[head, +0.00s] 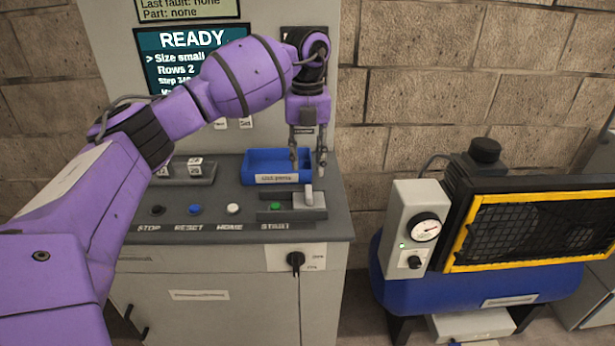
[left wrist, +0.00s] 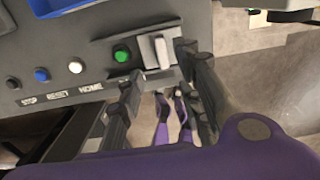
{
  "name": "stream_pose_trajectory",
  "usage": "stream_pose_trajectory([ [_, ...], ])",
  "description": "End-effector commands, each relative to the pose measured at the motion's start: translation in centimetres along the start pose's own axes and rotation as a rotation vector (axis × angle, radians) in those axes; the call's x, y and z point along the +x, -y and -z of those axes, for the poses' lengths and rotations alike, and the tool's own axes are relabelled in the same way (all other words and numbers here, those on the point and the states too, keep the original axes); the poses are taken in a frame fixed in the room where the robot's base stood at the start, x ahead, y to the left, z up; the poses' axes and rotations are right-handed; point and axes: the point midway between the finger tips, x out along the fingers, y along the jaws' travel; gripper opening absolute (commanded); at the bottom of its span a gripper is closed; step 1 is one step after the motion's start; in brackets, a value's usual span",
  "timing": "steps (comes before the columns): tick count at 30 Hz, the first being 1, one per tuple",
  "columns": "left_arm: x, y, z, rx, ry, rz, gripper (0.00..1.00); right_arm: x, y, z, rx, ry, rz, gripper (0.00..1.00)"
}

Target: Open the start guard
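The start guard (head: 309,202) is a grey sliding piece with a pale upright handle, on the console right of the green START button (head: 275,206). The button shows uncovered. In the left wrist view, the guard's pale handle (left wrist: 162,52) stands right of the green button (left wrist: 121,54). My left gripper (head: 308,165) points down above the console, just behind the handle in the head view. Its fingers are apart and empty. In the left wrist view, the left gripper (left wrist: 158,66) has its fingers on either side of the handle's line; I cannot tell if they touch it. My right gripper is out of view.
A blue tray (head: 257,179) sits behind the guard, near the left fingers. White, blue and black buttons line the console (head: 190,232) to the left. A READY screen (head: 160,50) stands behind. A blue compressor (head: 405,283) stands on the right.

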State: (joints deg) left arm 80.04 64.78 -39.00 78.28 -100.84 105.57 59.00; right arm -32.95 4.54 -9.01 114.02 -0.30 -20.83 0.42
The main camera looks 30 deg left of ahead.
Motion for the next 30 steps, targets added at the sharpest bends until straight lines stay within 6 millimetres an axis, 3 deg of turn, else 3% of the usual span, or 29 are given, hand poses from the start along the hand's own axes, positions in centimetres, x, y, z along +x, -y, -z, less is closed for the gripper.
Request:
stream_pose_trajectory([
  [3, -1.9, 0.0, -0.1, -0.001, 0.001, 0.001, 0.33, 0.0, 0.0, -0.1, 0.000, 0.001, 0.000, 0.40],
  [8, -3.1, 0.0, 0.0, 0.000, -0.001, 0.001, 0.33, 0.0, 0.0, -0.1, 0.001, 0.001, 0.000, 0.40],
  [25, -3.3, 0.0, 0.0, 0.008, -0.001, 0.000, 0.33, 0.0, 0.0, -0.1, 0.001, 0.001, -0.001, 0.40],
  [28, -3.4, 1.5, -0.6, 0.066, 0.025, 0.062, 0.33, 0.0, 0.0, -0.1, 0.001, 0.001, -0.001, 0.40],
  [30, -3.8, 4.4, -0.6, 0.145, 0.046, 0.177, 0.33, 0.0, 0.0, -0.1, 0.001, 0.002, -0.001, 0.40],
])
